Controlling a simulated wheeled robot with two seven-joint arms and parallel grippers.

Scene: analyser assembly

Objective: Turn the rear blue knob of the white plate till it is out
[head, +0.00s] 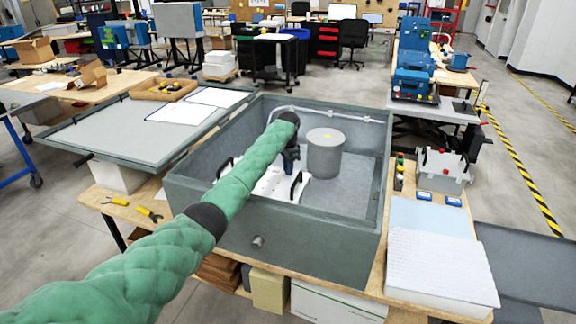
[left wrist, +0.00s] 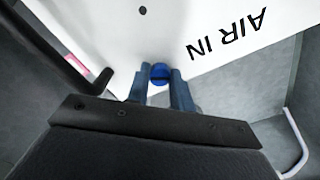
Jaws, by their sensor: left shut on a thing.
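The white plate (head: 268,188) lies inside the grey open box, with a black handle (head: 296,187) at its right end. In the left wrist view the plate (left wrist: 115,25) carries the words "AIR IN" and a blue knob (left wrist: 160,72) near its edge. My left gripper (head: 291,163) reaches down into the box over the plate's rear part. In the left wrist view its fingers (left wrist: 160,85) are shut on the blue knob, one on each side. The knob is hidden in the head view. How far the knob is turned cannot be told. My right gripper is not in view.
The grey box (head: 215,212) has high walls around the plate. A grey cylinder (head: 326,155) stands right of my gripper, and a pale tube (head: 340,116) runs along the rear wall. The box's lid (head: 95,130) lies at the left. A white foam block (head: 440,265) lies at the right.

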